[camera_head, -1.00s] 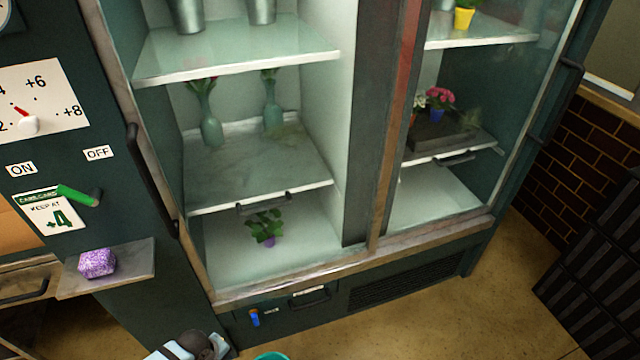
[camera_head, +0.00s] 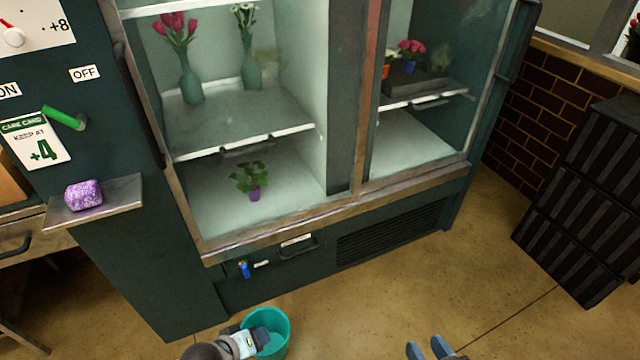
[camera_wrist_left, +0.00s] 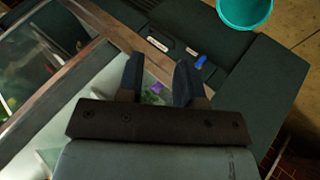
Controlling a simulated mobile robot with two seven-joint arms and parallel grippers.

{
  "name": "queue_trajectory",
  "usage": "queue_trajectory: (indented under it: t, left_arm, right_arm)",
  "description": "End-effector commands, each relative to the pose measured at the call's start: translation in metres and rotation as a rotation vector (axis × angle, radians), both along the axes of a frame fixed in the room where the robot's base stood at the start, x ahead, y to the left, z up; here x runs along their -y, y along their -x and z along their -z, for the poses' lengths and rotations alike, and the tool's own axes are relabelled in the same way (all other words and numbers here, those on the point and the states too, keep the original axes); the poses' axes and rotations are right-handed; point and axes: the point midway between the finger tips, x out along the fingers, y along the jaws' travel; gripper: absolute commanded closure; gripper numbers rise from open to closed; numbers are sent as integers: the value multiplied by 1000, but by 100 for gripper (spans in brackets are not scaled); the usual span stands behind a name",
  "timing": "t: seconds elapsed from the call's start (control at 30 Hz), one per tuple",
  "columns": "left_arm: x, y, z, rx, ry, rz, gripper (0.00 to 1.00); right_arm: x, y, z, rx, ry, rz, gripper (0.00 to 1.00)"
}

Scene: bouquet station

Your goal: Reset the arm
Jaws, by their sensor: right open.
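My left gripper (camera_head: 268,339) is at the bottom of the head view, in front of the teal bucket (camera_head: 281,318) in the picture. In the left wrist view its two dark fingers (camera_wrist_left: 160,66) stand apart with nothing held between them. The bucket (camera_wrist_left: 244,12) also shows at the top right there. My right gripper (camera_head: 430,349) shows only its blue-grey fingertips at the bottom edge, apart and empty. The rest of the right arm is out of view.
The glass-fronted flower cooler (camera_head: 345,205) stands ahead, with vases and a potted plant (camera_head: 250,180) inside. A purple block (camera_head: 84,195) lies on a side shelf (camera_head: 118,198). Black stacked crates (camera_head: 590,200) stand at right. The floor (camera_head: 480,275) between is clear.

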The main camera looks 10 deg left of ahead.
Motion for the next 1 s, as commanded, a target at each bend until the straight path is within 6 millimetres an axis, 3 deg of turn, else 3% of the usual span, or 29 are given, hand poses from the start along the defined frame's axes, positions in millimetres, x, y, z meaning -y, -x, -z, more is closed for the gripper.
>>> queue_trajectory:
  t: [0.03, 0.23, 0.4, 0.6, 0.7, 0.73, 1.0]
  left_arm:
    - [18, 0, 9, 103, 5, 52, 67]
    - [63, 3, -47, 549, -51, 202, 67]
    - [75, 14, -93, 833, -123, 233, 67]
    - [75, 32, -132, 1082, -214, 216, 67]
    - [72, 41, -152, 1183, -260, 196, 67]
    - [72, 38, -167, 1160, -268, 203, 67]
    - [66, 30, -179, 1053, -336, 230, 67]
  right_arm:
    - [-5, -3, 19, 40, -25, -9, 57]
    - [-22, -8, 13, 183, -131, -45, 57]
    - [-30, -6, 6, 270, -199, -71, 57]
    - [-36, 0, 2, 346, -262, -95, 57]
    - [-38, 4, -2, 376, -287, -106, 57]
    - [-37, 2, -19, 359, -276, -100, 57]
    - [-30, -6, -32, 267, -199, -68, 57]
